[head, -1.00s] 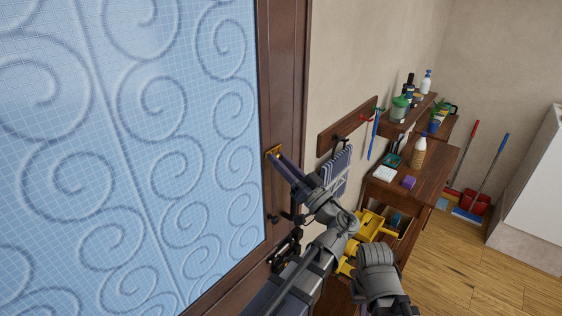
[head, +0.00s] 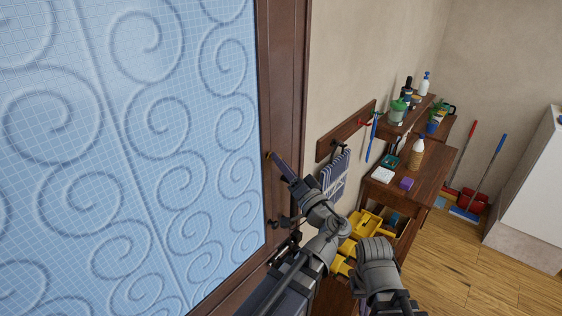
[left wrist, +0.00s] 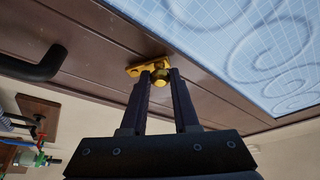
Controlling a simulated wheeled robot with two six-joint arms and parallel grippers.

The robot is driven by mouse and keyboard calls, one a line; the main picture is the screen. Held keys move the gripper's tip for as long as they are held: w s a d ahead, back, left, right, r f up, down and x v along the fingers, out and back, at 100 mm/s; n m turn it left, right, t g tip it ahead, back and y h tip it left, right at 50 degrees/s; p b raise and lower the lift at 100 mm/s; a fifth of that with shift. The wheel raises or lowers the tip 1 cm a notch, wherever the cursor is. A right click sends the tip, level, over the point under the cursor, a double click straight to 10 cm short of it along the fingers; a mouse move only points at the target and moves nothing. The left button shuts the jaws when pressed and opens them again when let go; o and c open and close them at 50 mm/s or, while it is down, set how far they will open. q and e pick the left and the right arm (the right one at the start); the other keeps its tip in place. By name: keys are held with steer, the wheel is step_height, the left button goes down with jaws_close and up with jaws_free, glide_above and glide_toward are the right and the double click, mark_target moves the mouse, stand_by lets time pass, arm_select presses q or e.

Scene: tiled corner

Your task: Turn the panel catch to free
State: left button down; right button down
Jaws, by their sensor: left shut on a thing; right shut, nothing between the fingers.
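The panel catch (head: 268,155) is a small brass-coloured fitting on the dark wooden frame, beside the blue patterned panel (head: 150,140). In the head view my left gripper (head: 273,157) reaches it from the lower right, and its fingers hide most of the catch. In the left wrist view the gold catch plate (left wrist: 136,71) lies on the brown frame. A gold knob (left wrist: 161,74) sits between the tips of the left gripper (left wrist: 161,78), which is shut on it. The catch's exact turn angle is hard to tell. My right arm shows at lower centre, but its fingers do not show.
A black handle (left wrist: 38,68) stands out from the frame near the catch. Right of the frame, a towel (head: 335,177) hangs from a wall rack (head: 334,142). A wooden shelf unit (head: 432,165) holds bottles and small items. Yellow bins (head: 365,222) sit low beside my arms.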

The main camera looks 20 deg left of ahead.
arm_select(q)
steer(key=shift+r+m, duration=0.1)
steer(key=shift+m, duration=0.3)
arm_select(e)
steer(key=shift+r, duration=0.2)
arm_select(q)
steer(key=c, duration=0.7)
jaws_free()
steer(key=shift+o, duration=0.2)
